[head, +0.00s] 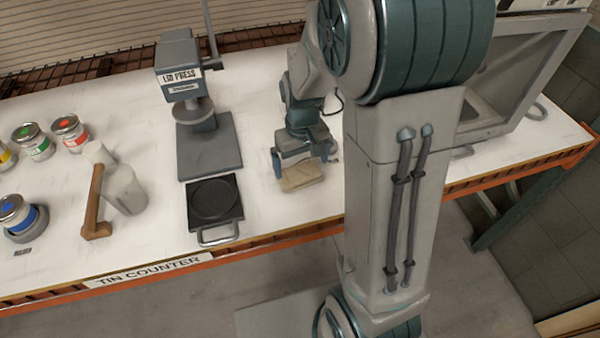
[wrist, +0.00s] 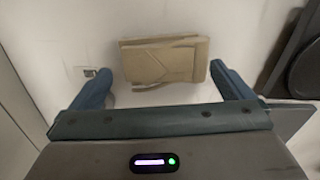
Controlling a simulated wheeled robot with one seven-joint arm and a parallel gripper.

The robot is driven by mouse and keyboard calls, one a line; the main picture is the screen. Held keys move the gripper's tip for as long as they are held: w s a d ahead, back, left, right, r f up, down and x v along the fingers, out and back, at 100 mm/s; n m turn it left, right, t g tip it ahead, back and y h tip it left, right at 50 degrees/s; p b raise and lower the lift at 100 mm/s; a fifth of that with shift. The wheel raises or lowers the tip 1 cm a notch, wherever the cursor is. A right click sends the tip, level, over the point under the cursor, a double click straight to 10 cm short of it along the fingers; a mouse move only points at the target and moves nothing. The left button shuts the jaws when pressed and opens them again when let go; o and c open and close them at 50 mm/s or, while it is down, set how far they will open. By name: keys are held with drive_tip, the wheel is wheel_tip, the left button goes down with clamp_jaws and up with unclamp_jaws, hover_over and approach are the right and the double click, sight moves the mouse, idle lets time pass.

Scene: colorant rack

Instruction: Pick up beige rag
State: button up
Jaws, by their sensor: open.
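The beige rag (head: 300,174) lies folded on the white counter, to the right of the black tray. In the wrist view the rag (wrist: 165,62) lies beyond my gripper's palm, between the lines of the two blue fingers. My gripper (head: 305,160) is open and low over the counter, close to the rag. In the wrist view my gripper (wrist: 158,80) shows its fingers spread wider than the rag, one to each side. Nothing is held. I cannot tell whether the fingertips touch the counter.
A lid press (head: 208,145) stands left of my gripper, with a black handled tray (head: 214,204) in front of it. A grey frame-like machine (head: 520,70) stands at right.

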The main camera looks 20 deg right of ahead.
sight(301, 170)
drive_tip(key=shift+w+f, duration=0.2)
drive_tip(key=shift+f, duration=1.75)
drive_tip(key=c, duration=0.7)
drive_tip(key=shift+r, duration=0.5)
drive_tip(key=r, duration=0.3)
drive_tip(key=shift+s+d+r, duration=0.1)
drive_tip(key=shift+s+r, duration=0.15)
drive_tip(key=shift+s, duration=0.1)
drive_tip(key=s+d+r+b, duration=0.1)
drive_tip(key=s+d+r, duration=0.1)
drive_tip(key=s+r, duration=0.4)
drive_tip(key=s, duration=0.4)
drive_tip(key=shift+s+d+r+b, duration=0.25)
drive_tip(key=shift+s+d+b, duration=0.1)
drive_tip(key=shift+b, duration=0.05)
